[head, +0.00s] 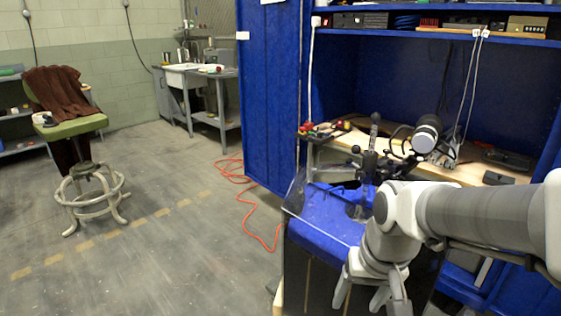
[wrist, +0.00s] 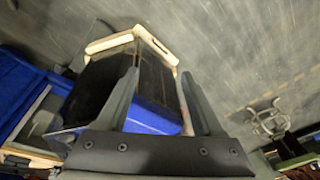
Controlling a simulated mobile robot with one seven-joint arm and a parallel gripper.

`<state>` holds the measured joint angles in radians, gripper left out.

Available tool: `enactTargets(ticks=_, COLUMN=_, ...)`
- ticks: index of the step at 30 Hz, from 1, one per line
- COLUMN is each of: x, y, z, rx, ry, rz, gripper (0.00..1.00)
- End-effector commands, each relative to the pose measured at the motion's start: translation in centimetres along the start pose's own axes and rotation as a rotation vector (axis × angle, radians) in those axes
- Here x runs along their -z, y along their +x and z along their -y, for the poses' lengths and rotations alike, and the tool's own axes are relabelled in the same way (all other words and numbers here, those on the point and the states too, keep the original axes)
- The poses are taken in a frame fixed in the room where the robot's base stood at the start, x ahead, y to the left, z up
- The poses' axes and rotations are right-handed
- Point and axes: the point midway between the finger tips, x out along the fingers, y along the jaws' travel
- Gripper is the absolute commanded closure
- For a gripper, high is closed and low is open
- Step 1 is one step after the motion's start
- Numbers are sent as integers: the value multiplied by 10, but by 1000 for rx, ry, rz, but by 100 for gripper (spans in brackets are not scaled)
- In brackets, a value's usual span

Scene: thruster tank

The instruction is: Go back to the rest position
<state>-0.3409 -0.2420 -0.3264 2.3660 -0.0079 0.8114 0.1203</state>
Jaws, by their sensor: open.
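My gripper (head: 371,288) hangs at the end of my arm at the lower right of the head view, fingers pointing down. It is in front of a dark tank (head: 308,262) with a blue top. In the wrist view my gripper (wrist: 160,95) shows two dark fingers spread apart with nothing between them. Beyond the fingers lies the tank (wrist: 98,88) with a pale frame around its end and a blue part (wrist: 152,112). Whether the fingers touch the tank cannot be told.
A blue cabinet (head: 268,95) with a wooden workbench (head: 470,172) stands behind the tank. Tools and a lamp-like device (head: 427,134) are on the bench. An orange cable (head: 247,205) lies on the floor. A green stool (head: 75,127) stands at left.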

Motion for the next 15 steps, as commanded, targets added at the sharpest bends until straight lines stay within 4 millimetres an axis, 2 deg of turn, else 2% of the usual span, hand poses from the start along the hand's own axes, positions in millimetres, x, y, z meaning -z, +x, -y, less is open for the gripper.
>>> enactTargets(ticks=1, x=-5, y=-14, z=-1, rx=13, ry=-7, rz=-37, gripper=31)
enactTargets(ticks=6, x=-23, y=-50, z=-2, rx=19, ry=-50, rz=-143, gripper=31)
enactTargets(ticks=15, x=-55, y=-89, z=-7, rx=-51, ry=-109, rz=-297, gripper=31)
